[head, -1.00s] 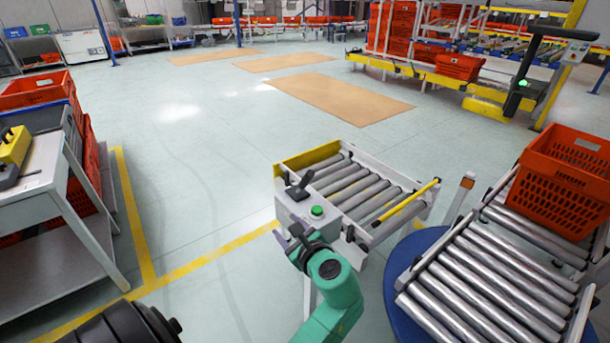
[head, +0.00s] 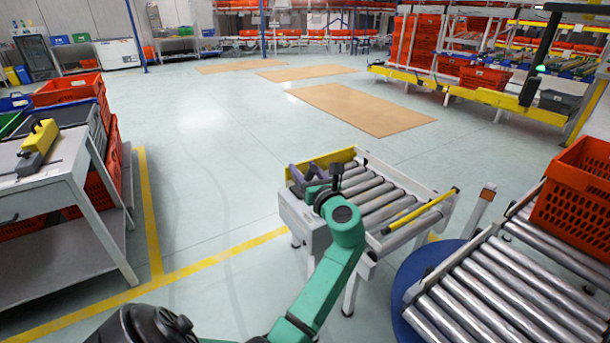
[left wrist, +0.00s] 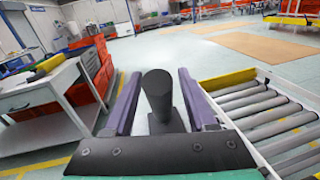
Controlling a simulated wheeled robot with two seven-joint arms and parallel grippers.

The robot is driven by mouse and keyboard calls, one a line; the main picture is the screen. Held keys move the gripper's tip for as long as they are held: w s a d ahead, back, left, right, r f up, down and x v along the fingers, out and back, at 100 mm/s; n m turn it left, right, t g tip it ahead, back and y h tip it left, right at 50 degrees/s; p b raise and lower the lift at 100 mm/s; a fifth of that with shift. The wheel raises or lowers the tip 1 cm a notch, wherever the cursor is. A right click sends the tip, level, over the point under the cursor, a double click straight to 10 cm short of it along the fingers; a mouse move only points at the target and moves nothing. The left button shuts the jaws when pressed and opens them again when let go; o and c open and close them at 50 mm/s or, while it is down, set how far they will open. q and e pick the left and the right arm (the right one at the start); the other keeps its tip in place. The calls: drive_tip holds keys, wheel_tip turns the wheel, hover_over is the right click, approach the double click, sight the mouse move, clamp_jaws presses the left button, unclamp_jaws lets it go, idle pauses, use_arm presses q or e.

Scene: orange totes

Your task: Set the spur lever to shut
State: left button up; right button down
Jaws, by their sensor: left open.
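The spur lever (left wrist: 158,98) shows in the left wrist view as a thick dark handle with a rounded top, standing between the two purple fingers of my left gripper (left wrist: 159,74). Gaps show on both sides of it, so the fingers are apart from it. In the head view my left gripper (head: 308,170) is over the control box (head: 305,222) at the left end of the short roller conveyor (head: 385,203). There my arm and gripper hide the green button and most or all of the lever. My right gripper is not in view.
A yellow bar (head: 415,213) crosses the short conveyor's rollers. At right, a larger roller conveyor (head: 490,290) carries an orange tote (head: 575,200) beside a short post (head: 480,208). A grey workbench (head: 60,170) stands at left. The floor between is clear.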

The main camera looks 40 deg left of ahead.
use_arm(q)
drive_tip(key=shift+d, duration=0.1)
drive_tip(key=c, duration=0.3)
clamp_jaws()
idle(1.0)
